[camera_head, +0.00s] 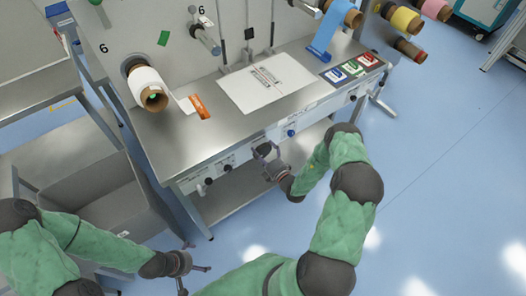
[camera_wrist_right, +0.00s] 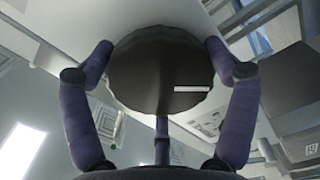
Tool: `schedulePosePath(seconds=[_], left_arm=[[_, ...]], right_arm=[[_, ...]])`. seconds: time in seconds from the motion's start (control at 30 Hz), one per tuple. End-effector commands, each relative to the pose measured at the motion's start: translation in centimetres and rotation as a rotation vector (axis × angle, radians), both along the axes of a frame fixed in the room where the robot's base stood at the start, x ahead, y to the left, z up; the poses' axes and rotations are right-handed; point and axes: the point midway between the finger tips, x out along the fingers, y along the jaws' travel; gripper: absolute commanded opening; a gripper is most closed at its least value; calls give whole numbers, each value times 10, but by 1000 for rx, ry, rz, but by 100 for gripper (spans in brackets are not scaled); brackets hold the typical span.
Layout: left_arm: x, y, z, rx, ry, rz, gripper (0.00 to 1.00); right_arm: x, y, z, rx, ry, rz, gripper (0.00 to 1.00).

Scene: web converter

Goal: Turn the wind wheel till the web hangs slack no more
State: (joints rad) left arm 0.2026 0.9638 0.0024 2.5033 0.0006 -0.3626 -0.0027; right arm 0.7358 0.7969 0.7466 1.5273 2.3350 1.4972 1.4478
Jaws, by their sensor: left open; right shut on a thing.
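The wind wheel (camera_wrist_right: 160,75) is a dark, ridged round knob with a white mark on its face, seen large in the right wrist view. My right gripper (camera_wrist_right: 160,60) is shut on it, with fingers against both sides. In the head view my right gripper (camera_head: 266,156) is at the front panel below the bench edge and hides most of the wheel. A blue web (camera_head: 324,42) hangs from a roll at the back right down toward the bench; I cannot tell how slack it is. My left gripper (camera_head: 193,267) is open and empty, low, in front of the bench's left end.
The steel bench (camera_head: 190,135) carries a white sheet (camera_head: 268,86), an orange tag (camera_head: 200,107) and coloured cards (camera_head: 352,68). A white roll (camera_head: 146,85) sticks out at left. Smaller black and blue knobs line the front panel (camera_head: 320,115). Floor (camera_head: 440,180) at right is clear.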

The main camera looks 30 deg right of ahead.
Motion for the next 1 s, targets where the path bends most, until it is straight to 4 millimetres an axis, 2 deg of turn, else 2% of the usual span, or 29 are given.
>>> schedulePosePath(seconds=[0.03, 0.13, 0.17, 0.2, 0.57, 0.67, 1.0], left_arm=[[0, 0, 0, 0, 0, 0, 100], [0, 0, 0, 0, 0, 0, 100], [0, 0, 0, 0, 0, 0, 100], [0, 0, 0, 0, 0, 0, 100], [0, 0, 0, 0, 0, 0, 100], [0, 0, 0, 0, 0, 0, 100], [0, 0, 0, 0, 0, 0, 100]], right_arm=[[-4, 12, -6, 12, 15, 22, 54], [-4, 13, -6, 12, 15, 23, 54], [-4, 13, -6, 12, 15, 23, 89], [-4, 13, -5, 12, 15, 23, 100], [-10, 9, -5, 9, 13, 17, 100], [-22, 6, -5, 9, 14, 13, 100], [-87, -2, -3, 7, 9, 8, 100]])
